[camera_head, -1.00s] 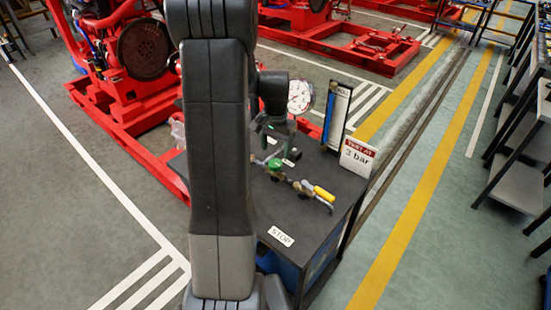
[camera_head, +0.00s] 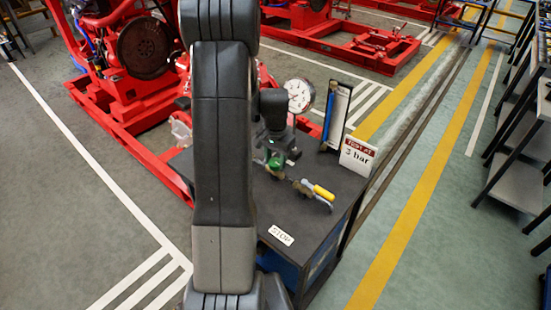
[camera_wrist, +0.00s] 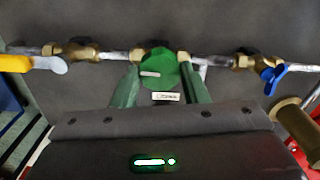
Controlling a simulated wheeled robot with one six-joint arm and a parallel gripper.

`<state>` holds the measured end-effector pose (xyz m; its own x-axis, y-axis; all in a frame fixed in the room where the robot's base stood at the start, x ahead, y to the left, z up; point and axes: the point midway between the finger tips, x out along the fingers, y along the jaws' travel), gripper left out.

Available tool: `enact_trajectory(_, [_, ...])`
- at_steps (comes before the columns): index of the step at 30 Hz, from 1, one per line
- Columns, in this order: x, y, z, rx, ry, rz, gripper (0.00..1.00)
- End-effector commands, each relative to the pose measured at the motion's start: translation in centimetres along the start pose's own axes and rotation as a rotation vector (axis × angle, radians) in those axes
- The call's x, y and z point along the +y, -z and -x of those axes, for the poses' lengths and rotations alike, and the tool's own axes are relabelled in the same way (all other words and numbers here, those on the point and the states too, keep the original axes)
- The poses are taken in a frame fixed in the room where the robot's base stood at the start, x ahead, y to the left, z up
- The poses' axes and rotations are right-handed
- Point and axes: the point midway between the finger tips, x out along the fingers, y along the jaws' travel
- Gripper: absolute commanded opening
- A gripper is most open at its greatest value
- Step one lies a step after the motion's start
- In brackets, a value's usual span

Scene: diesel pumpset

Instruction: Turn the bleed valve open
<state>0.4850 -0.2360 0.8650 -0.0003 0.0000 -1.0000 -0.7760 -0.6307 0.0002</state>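A round green knob (camera_wrist: 157,70) with a pale bar mark sits on a pipe run with brass fittings in the wrist view. In the head view the green knob (camera_head: 275,161) is on the bench top, partly hidden by my wrist. My gripper (camera_wrist: 159,63) has its two green fingers apart, one on each side of the knob. The fingertips are close to its edges; whether they touch cannot be made out. A small white label (camera_wrist: 166,97) lies below the knob. No readable name shows which valve is the bleed valve.
A yellow lever (camera_wrist: 16,64) is left of the knob and a blue handle (camera_wrist: 272,75) right of it. A STOP label (camera_head: 281,235) is in front.

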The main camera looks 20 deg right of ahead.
Motion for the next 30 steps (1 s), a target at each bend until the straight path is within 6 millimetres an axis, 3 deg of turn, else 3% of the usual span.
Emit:
enact_trajectory(10, [-0.03,0.02,-0.04,0.001,0.0,0.076,0.17])
enact_trajectory(30, [-0.09,0.02,0.03,0.001,0.0,0.49,0.17])
